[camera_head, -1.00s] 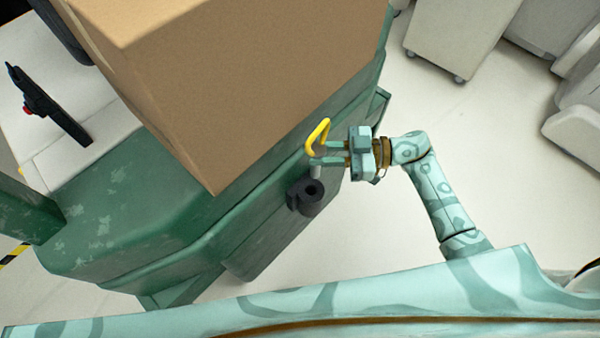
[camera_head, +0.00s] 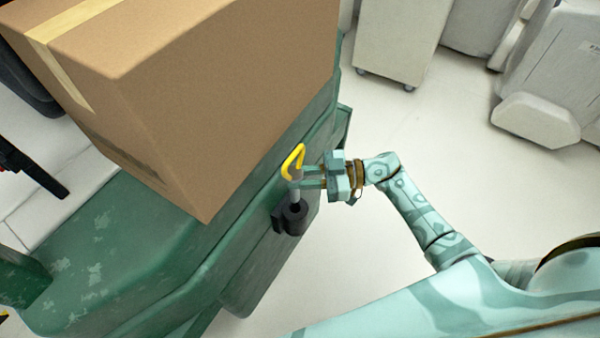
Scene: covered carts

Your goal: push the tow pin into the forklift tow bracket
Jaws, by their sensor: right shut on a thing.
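The tow pin (camera_head: 294,164) has a yellow loop handle on top and a grey shaft below. My right gripper (camera_head: 302,178) is shut on the tow pin just under the yellow handle, reaching in from the right. The black tow bracket (camera_head: 293,217) is a ring-shaped socket on the side of the green forklift (camera_head: 180,240). The pin's shaft stands right over the bracket's hole in this view, and its lower end appears to meet or enter it; the depth cannot be told. My left gripper is not in view.
A large cardboard box (camera_head: 200,100) sits on the forklift, close to the left of the pin. A pale wheeled cart (camera_head: 403,38) and covered white shapes (camera_head: 545,80) stand at the back right. The pale floor (camera_head: 440,135) right of my arm is clear.

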